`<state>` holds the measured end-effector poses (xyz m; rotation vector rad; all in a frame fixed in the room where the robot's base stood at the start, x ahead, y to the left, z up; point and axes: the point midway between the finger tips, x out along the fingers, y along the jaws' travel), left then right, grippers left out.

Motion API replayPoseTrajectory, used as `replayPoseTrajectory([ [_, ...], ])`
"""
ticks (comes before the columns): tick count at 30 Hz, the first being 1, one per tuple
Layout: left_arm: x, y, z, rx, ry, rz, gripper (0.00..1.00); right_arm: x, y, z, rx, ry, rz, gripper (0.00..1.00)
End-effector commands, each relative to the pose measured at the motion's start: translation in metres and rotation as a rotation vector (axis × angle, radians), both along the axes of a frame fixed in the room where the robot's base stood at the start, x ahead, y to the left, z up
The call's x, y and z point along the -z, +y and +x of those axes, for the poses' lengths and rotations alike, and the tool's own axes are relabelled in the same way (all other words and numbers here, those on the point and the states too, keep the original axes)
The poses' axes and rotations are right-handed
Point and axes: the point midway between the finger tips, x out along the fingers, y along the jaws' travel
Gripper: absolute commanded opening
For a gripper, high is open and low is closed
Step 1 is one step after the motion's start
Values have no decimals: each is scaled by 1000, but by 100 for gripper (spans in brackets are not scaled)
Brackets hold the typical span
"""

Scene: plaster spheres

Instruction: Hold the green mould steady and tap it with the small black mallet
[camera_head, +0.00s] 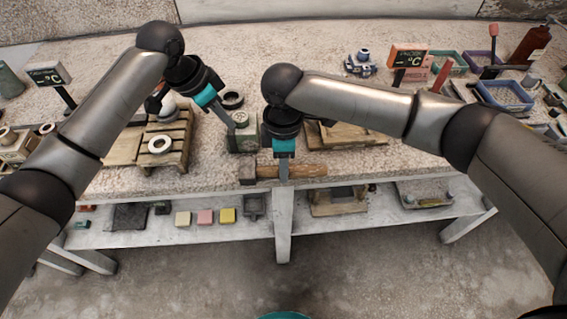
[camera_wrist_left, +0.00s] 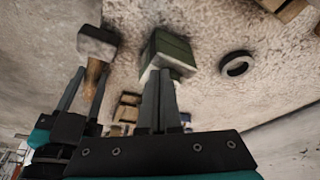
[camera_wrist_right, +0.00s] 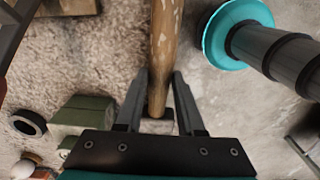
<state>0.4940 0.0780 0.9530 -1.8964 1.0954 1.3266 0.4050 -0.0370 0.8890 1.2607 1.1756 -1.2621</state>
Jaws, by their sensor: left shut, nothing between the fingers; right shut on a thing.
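The green mould (camera_head: 243,139), a block with a pale band, stands near the table's front edge; it also shows in the left wrist view (camera_wrist_left: 172,50). My left gripper (camera_head: 231,121) is shut and empty, its fingertips right at the mould; I cannot tell if they touch. My right gripper (camera_head: 284,180) is shut on the wooden handle (camera_wrist_right: 164,50) of the small black mallet (camera_head: 300,171). The mallet lies level at the table's front edge, its dark head (camera_wrist_left: 98,42) to the left, just in front of the mould. The head is partly hidden in the right wrist view.
A black ring (camera_head: 232,100) lies behind the mould. A wooden pallet with a white ring (camera_head: 160,144) is on the left, and a wooden board (camera_head: 345,135) lies behind my right gripper. Blue trays (camera_head: 505,95) stand far right. A lower shelf holds coloured blocks (camera_head: 205,217).

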Motion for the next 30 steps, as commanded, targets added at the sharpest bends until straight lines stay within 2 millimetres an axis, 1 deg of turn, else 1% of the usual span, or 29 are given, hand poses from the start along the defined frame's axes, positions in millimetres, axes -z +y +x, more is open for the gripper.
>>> replayPoseTrajectory([
  [20, 14, 0, 0, 0, 1, 0, 0, 0, 0, 0, 0, -1, 1, 0],
  [30, 15, 0, 0, 0, 1, 0, 0, 0, 0, 0, 0, -1, 1, 0],
])
